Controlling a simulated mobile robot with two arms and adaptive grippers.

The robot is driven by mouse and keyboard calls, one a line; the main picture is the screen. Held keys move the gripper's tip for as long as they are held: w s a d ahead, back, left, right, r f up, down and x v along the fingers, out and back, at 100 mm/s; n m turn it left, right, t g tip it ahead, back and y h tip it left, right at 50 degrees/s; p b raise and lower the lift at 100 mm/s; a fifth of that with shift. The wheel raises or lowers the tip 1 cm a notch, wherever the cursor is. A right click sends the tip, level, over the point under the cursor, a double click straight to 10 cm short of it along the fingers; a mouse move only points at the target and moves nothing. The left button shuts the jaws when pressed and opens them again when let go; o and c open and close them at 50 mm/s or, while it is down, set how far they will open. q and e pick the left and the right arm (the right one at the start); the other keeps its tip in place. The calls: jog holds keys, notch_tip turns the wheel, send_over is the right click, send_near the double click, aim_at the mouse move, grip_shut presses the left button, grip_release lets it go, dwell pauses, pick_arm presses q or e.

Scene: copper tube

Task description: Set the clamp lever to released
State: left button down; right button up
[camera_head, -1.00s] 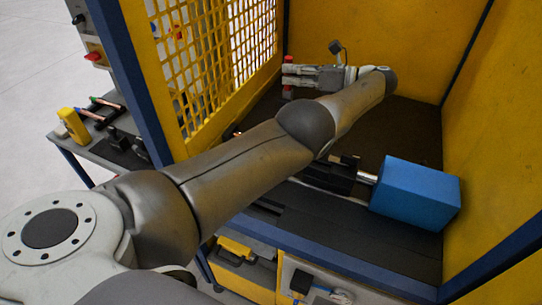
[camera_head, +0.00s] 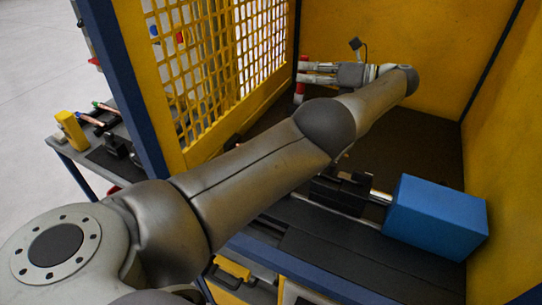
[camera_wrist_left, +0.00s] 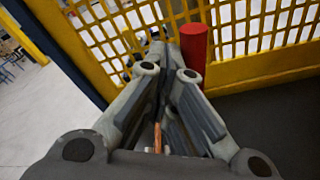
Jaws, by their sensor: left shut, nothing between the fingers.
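The clamp lever shows as an upright red handle (camera_head: 300,91) at the back of the yellow cell, beside the mesh panel. My left gripper (camera_head: 302,73) crosses in front of it in the head view and hides its middle. In the left wrist view the red handle (camera_wrist_left: 194,52) stands just right of the fingertips (camera_wrist_left: 163,60). The fingers are shut with nothing between them, and the handle is beside them, not in their grip. I cannot tell whether they touch it. The lever's base is hidden. My right gripper is not in view.
A yellow mesh panel (camera_head: 220,75) stands close to the left. A blue block (camera_head: 437,217) and a dark fixture (camera_head: 342,192) lie below my left arm. A side table (camera_head: 88,165) outside holds a yellow object (camera_head: 71,130) and copper tubes. The dark cell floor behind is clear.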

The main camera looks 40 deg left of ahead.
pick_arm(q)
jog(key=shift+r+b, duration=0.1)
jog(key=shift+b, duration=0.35)
jog(key=shift+a+r, duration=0.1)
jog(key=shift+r, duration=0.1)
notch_tip(320, 180, up, 10)
jog(key=shift+f, duration=0.25)
dwell(0.3)
dwell(0.7)
